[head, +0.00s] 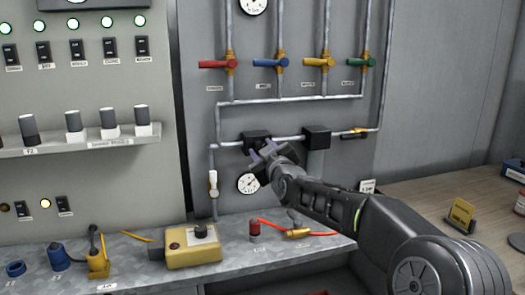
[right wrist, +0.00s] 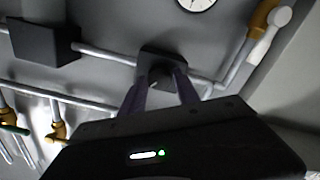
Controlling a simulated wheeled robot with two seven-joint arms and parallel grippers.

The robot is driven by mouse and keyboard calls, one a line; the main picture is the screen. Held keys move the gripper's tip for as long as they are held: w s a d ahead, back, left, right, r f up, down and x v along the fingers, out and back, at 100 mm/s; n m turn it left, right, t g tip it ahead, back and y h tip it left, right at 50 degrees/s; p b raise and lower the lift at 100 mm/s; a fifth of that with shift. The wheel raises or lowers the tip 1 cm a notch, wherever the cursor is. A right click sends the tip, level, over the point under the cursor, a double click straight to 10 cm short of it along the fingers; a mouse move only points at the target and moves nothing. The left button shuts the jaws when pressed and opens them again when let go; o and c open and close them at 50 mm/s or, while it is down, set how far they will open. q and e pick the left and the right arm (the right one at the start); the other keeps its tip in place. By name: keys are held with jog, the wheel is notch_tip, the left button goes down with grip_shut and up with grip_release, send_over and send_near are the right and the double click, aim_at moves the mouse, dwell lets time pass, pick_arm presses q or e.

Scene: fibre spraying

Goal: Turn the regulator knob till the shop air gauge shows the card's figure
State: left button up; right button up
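A black regulator block (head: 256,137) sits on the lower wall pipe. My right gripper (head: 262,152) is at its front. In the right wrist view the block shows a round dark knob (right wrist: 160,77), with the two fingers of the right gripper (right wrist: 162,88) on either side of it. They stand apart; whether they touch the knob is hard to tell. A round white gauge (head: 249,183) is just below the block, partly beside the gripper; its reading is too small. A yellow card (head: 461,213) stands on the right-hand desk; its figure is unreadable. My left gripper is out of view.
A second black block (head: 316,137) is to the right on the same pipe. Red, blue, yellow and green valve handles (head: 271,62) are above. A white-handled valve (head: 213,184) is at left. The shelf (head: 120,275) below holds a yellow control box (head: 193,246) and several small parts.

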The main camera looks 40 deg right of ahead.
jog(key=o, duration=0.3)
jog(key=b+v, duration=0.1)
jog(key=v, duration=0.6)
jog(key=shift+s+a, duration=0.15)
jog(key=shift+s, duration=0.25)
jog(key=shift+f, duration=0.1)
